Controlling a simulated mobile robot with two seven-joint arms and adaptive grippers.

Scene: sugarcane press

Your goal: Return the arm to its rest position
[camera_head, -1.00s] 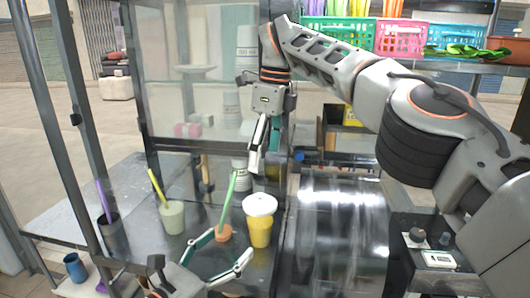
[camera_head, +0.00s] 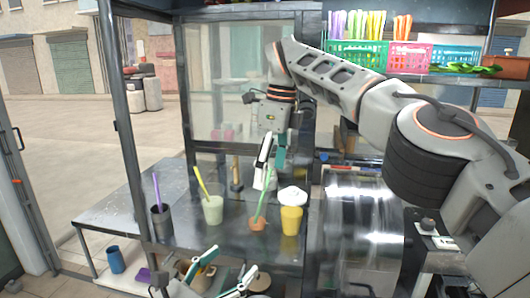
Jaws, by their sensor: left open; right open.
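My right arm reaches in from the right, over the press, and bends down. Its gripper (camera_head: 270,160) hangs pointing down, open and empty, above and behind the cups on the metal counter (camera_head: 190,242). My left gripper (camera_head: 222,270) is at the bottom of the view, open, with its fingers in front of the counter. An orange cup with a green straw (camera_head: 258,224) and a yellow cup with a white top (camera_head: 291,220) stand below the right gripper. The lower part of the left arm is out of view.
A pale green cup with a yellow straw (camera_head: 213,209) and a dark cup with a purple straw (camera_head: 161,222) stand further left. A shiny metal drum (camera_head: 360,225) is at right. Crates (camera_head: 357,54) sit on the upper shelf. A blue cup (camera_head: 116,260) stands lower left.

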